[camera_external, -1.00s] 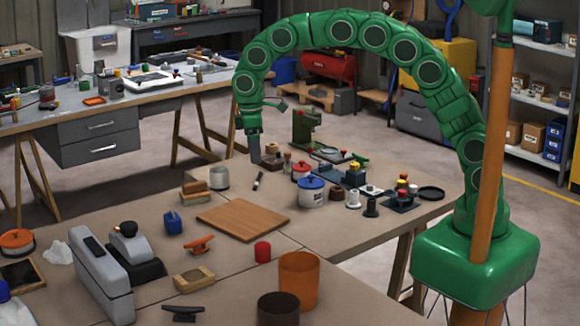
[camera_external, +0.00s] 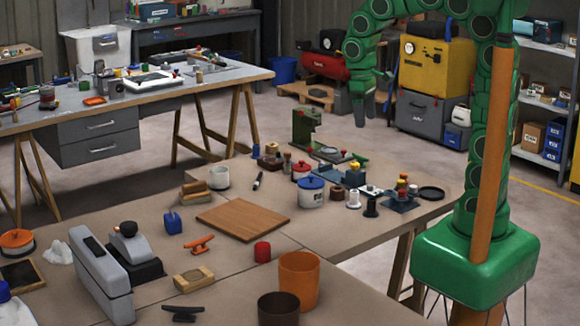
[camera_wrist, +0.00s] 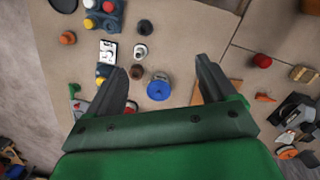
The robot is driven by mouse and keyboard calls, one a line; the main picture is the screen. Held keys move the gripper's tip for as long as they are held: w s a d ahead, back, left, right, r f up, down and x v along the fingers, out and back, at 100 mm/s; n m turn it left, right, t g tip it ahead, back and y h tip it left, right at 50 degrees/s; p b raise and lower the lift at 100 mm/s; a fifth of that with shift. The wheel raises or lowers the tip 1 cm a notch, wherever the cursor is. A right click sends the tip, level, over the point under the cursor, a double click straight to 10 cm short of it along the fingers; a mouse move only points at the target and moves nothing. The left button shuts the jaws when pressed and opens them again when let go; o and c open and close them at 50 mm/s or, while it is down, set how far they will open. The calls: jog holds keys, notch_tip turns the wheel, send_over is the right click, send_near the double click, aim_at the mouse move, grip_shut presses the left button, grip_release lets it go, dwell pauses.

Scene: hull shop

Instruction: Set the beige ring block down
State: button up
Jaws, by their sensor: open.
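The beige ring block (camera_external: 194,277), a tan block with a round opening, lies flat on the near table in the external view, left of the brown cup. It also shows at the right edge of the wrist view (camera_wrist: 304,74). My gripper (camera_external: 364,112) hangs in the air beyond the table's back right, far from the block. In the wrist view my gripper (camera_wrist: 164,63) has its two fingers spread with nothing between them. A white pot with a blue lid (camera_wrist: 159,88) shows below, between the fingers.
A wooden board (camera_external: 242,220), an orange cup (camera_external: 299,280), a dark brown cup (camera_external: 278,309), a red cylinder (camera_external: 262,251) and an orange cleat (camera_external: 198,245) stand around the block. Small parts crowd the back right. Bare tabletop shows right of the board.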

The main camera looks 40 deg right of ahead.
jog(key=s+d+f+m, duration=0.1)
jog(key=s+d, duration=0.4)
jog(key=s, duration=0.5)
jog(key=s+d+f+m, duration=0.2)
jog(key=s+d+m, duration=0.2)
jog(key=s, duration=0.6)
jog(key=d, duration=0.2)
jog(key=shift+s+d+f+g+y, duration=0.2)
jog(key=shift+d+g+y, duration=0.1)
jog(key=shift+g, duration=0.1)
